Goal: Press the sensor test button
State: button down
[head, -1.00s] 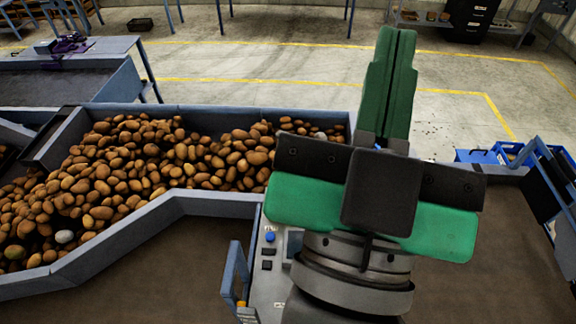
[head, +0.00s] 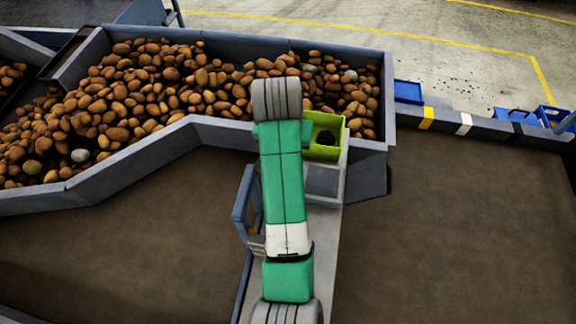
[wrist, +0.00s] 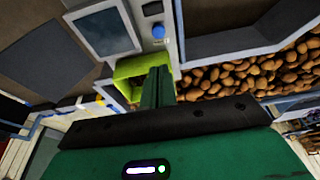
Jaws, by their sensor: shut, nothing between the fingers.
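In the wrist view a grey control panel (wrist: 140,8) carries a dark screen (wrist: 103,30) and a round blue button (wrist: 158,31). A dark control (wrist: 152,8) sits beside the blue button. No label is readable, so I cannot tell which one is the sensor test button. My gripper (wrist: 158,72) is shut and empty, its green fingers together. Its tips point toward the blue button and appear apart from it. In the head view the screen (head: 322,180) shows, but my arm hides the buttons and my gripper.
A lime-green bin (head: 341,132) stands by the panel, close to my fingers in the wrist view (wrist: 128,68). A grey-walled trough (head: 190,124) of potatoes lies behind and left. A blue bar frame (head: 241,205) stands left of the panel. Brown surface right of it is clear.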

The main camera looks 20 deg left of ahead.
jog(key=x, duration=0.8)
jog(key=p+x, duration=0.1)
jog(key=x, duration=0.3)
jog(key=shift+s+f, duration=0.3)
jog(key=shift+f, duration=0.7)
jog(key=shift+f+b, duration=0.4)
jog(key=shift+f, duration=0.75)
notch_tip(320, 180, up, 6)
jog(key=p, duration=0.4)
jog(key=shift+w, duration=0.1)
jog(key=v, duration=0.9)
jog(key=shift+b, duration=0.45)
jog(key=shift+w+r, duration=0.1)
